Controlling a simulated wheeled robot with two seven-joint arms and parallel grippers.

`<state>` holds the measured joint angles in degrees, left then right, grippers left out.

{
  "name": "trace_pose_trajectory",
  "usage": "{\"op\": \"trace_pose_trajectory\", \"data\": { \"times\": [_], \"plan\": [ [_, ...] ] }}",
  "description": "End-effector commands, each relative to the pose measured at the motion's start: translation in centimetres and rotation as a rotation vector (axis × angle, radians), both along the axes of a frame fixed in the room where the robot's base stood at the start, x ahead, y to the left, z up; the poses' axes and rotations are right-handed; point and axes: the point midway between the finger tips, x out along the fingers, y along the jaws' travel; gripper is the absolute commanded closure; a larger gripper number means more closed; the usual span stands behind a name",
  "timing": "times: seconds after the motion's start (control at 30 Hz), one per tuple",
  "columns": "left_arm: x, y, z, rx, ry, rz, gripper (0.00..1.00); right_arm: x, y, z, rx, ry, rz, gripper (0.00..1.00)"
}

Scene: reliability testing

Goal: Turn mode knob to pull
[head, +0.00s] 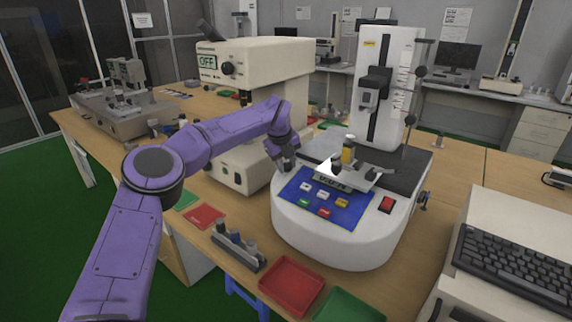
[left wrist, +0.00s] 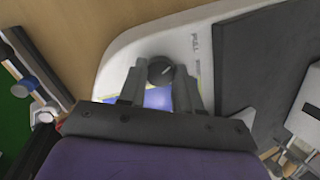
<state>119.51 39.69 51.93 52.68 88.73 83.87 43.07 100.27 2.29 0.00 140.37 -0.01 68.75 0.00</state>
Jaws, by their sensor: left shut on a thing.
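The white test machine (head: 350,235) stands on the wooden table, with a blue control panel (head: 322,200) on its sloped front. In the left wrist view, a round dark mode knob (left wrist: 161,70) with a light pointer mark sits on the white base, next to printed lettering that includes PULL (left wrist: 195,42). My left gripper (head: 287,165) is at the panel's upper left corner. In the left wrist view its two fingers (left wrist: 160,85) are on either side of the knob, shut on it. The knob is hidden behind the gripper in the head view. My right gripper is not in view.
A beige tester (head: 255,65) marked OFF stands close behind my left arm. A red tray (head: 292,285), a green tray (head: 348,306) and a small rack (head: 238,250) lie along the front edge. A keyboard (head: 518,252) is at the right.

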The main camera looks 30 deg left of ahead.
Motion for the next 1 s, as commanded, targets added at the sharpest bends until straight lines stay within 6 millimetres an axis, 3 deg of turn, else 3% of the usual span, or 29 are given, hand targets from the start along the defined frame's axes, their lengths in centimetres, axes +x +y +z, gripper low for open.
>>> {"op": "trace_pose_trajectory", "data": {
  "times": [0.27, 0.3, 0.33, 0.37, 0.7, 1.0],
  "plan": [
    [0.0, 0.0, 0.0, -0.002, 0.000, 0.002, 0.97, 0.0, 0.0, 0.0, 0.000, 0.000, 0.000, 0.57],
    [0.0, 0.0, 0.0, -0.002, 0.000, 0.002, 0.54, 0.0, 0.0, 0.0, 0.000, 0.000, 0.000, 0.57],
    [0.0, 0.0, 0.0, -0.002, 0.000, 0.002, 0.44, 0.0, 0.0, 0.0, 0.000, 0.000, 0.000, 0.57],
    [0.0, 0.0, 0.0, -0.002, 0.000, 0.002, 0.41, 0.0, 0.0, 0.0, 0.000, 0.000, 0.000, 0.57],
    [-0.2, 0.0, 0.6, 0.000, -0.002, 0.000, 0.41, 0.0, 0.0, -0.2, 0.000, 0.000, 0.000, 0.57],
    [-2.4, -0.4, 6.9, 0.000, -0.004, 0.001, 0.41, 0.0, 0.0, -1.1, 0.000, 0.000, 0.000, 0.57]
  ]
}}
